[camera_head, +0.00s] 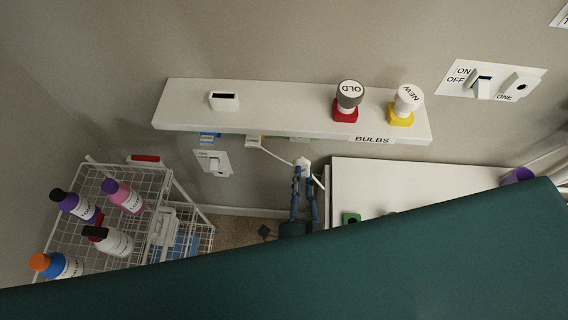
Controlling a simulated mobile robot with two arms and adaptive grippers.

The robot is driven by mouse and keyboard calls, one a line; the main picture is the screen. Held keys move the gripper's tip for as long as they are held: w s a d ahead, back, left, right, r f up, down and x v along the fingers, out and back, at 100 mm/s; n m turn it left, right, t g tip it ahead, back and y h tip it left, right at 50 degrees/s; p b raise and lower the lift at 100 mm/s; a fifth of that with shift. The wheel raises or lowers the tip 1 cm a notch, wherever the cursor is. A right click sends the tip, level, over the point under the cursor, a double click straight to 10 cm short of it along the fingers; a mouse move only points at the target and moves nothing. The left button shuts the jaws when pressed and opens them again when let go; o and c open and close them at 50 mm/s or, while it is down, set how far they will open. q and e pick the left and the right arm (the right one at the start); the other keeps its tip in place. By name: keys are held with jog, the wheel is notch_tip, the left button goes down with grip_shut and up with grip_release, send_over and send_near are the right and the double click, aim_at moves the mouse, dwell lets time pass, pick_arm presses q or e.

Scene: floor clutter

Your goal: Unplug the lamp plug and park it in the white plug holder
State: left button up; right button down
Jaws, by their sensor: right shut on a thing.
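My right gripper (304,170) has blue fingers pointing up, just below the shelf front and left of the white cabinet. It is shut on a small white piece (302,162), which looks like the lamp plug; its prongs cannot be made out. A thin white cord (279,155) runs from it up left toward the shelf underside. A white box with a dark slot (224,101) on the shelf's left part may be the plug holder. A white wall plate (212,163) is below the shelf at left. My left gripper is not in view.
A wire rack (90,172) with several bottles stands at left. A white cabinet top (420,185) is right of the gripper. A switch panel (482,82) is upper right.

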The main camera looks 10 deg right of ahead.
aim_at(299, 161)
jog(key=shift+w+a+f, duration=0.35)
jog(key=shift+w, duration=0.05)
jog(key=x, duration=0.3)
jog(key=shift+w, duration=0.1)
jog(key=shift+x, duration=0.95)
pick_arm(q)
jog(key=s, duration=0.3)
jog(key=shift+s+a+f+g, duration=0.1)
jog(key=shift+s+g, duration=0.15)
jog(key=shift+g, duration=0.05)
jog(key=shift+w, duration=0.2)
pick_arm(e)
jog(key=shift+d, duration=0.1)
jog(key=shift+x, duration=1.45)
